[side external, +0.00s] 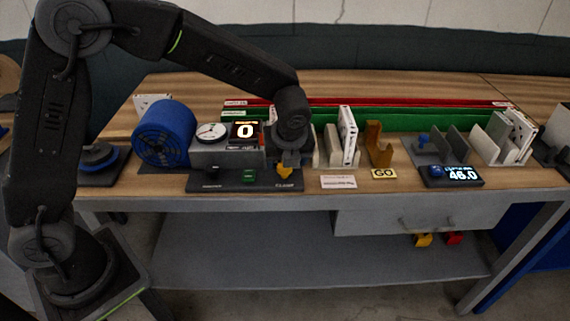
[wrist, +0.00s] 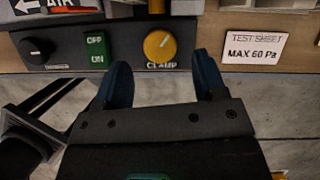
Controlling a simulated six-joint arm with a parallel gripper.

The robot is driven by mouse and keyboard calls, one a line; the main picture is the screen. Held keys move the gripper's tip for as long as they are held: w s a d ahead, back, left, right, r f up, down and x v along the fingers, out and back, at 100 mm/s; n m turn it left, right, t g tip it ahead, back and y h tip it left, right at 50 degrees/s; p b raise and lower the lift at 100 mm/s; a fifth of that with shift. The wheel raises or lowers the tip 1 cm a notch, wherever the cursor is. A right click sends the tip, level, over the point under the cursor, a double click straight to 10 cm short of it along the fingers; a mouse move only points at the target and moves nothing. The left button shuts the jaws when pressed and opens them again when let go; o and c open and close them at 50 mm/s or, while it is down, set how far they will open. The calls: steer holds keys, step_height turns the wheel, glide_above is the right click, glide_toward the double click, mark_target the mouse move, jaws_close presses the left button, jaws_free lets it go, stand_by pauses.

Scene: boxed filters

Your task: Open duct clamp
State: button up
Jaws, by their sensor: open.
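The clamp knob (wrist: 160,46) is a round yellow dial above the CLAMP label on a dark control panel (wrist: 68,60). A pale mark on it points to the upper right. In the side view the yellow clamp knob (side external: 284,172) shows at the panel's right end, under my gripper. My gripper (wrist: 164,66) is open, its two dark blue fingers below and either side of the knob in the wrist view. Nothing is between the fingers, and they appear apart from the knob. In the side view my gripper (side external: 290,157) hangs just over the panel. The duct clamp itself is hard to make out.
A green OFF/ON switch (wrist: 96,50) and a black knob (wrist: 38,50) sit left of the clamp knob. A test sheet card (wrist: 253,48) reads MAX 60 Pa. A blue fan (side external: 164,134), gauge (side external: 211,133) and display (side external: 246,131) stand left; boxed filters (side external: 348,135) stand right.

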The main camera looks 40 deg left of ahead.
mark_target(285, 171)
steer(key=shift+x, duration=1.8)
steer(key=shift+c, duration=0.4)
steer(key=c, duration=0.8)
steer(key=shift+n+g+y, duration=0.3)
steer(key=shift+n+g, duration=0.3)
steer(key=shift+n, duration=0.9)
steer(key=o, duration=0.9)
